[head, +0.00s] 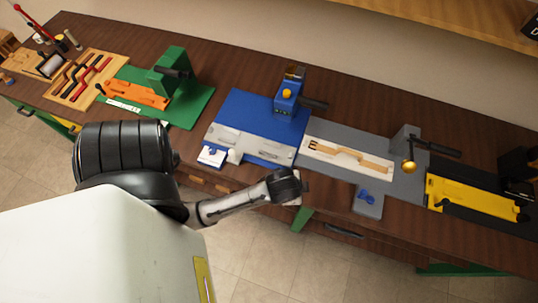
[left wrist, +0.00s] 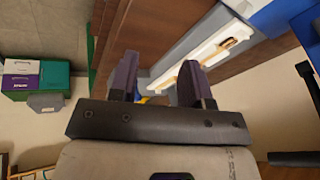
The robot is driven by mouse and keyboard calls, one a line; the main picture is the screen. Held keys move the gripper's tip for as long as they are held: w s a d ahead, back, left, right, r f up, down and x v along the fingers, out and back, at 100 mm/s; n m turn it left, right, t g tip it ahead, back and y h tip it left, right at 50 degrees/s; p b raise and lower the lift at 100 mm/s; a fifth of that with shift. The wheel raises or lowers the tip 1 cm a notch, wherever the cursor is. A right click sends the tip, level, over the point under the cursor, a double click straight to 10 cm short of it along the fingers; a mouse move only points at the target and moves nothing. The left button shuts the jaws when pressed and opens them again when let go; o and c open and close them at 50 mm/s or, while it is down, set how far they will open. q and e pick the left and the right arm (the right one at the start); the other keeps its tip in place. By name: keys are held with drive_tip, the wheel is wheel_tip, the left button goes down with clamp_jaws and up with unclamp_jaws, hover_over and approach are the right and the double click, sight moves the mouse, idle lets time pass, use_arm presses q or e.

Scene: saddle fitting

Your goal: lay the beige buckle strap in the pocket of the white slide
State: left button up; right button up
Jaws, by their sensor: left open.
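The white slide (head: 320,162) is a long pale bar on the grey fixture, right of the blue station. The beige buckle strap (head: 349,153) lies lengthwise along it, a dark mark near its left end. I cannot tell how deep the strap sits in the pocket. In the left wrist view the slide (left wrist: 196,60) and strap (left wrist: 217,52) show beyond the fingers. My left gripper (head: 291,187) is at the bench's front edge, in front of the slide and apart from it. Its two fingers (left wrist: 158,62) are open with nothing between them. My right gripper is not in view.
The grey fixture (head: 405,184) carries a lever with a brass knob (head: 408,167) right of the strap. A blue station (head: 250,117) stands left, a yellow one (head: 470,198) right. Green (head: 190,108) and wooden (head: 88,78) stations stand farther left. Dark bench top shows behind the stations.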

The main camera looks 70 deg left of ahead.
use_arm(q)
drive_tip(key=s+d+r+n+h, duration=0.1)
drive_tip(key=s+d, duration=0.3)
drive_tip(key=s, duration=0.6)
drive_tip(key=shift+r+g+h, duration=0.4)
drive_tip(key=shift+r+h, duration=0.05)
drive_tip(key=shift+h, duration=0.25)
drive_tip(key=shift+w, duration=0.1)
